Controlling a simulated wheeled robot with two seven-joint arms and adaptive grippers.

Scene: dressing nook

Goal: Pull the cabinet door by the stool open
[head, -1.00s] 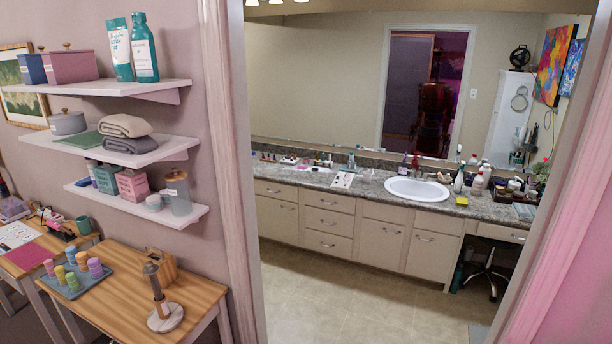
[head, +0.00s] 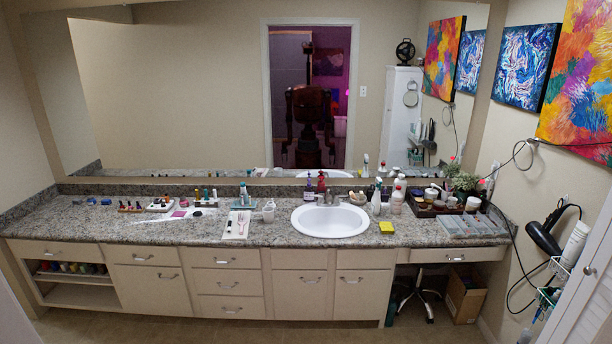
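The cabinet door by the stool (head: 362,302) is the rightmost cream door under the sink. It looks shut, and its small metal handle (head: 351,280) sits near its top. The stool (head: 415,292) stands in the open knee space just right of that door, partly hidden in shadow under the counter. Neither of my grippers is in view; only a dark reflection of my body shows in the mirror.
Another cream door (head: 300,302) adjoins on the left, with drawers (head: 227,285) beyond. The granite counter (head: 270,228) holds a sink (head: 330,220) and many small items. A cardboard box (head: 466,298) sits right of the stool. A strip of bare floor (head: 250,333) runs before the cabinets.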

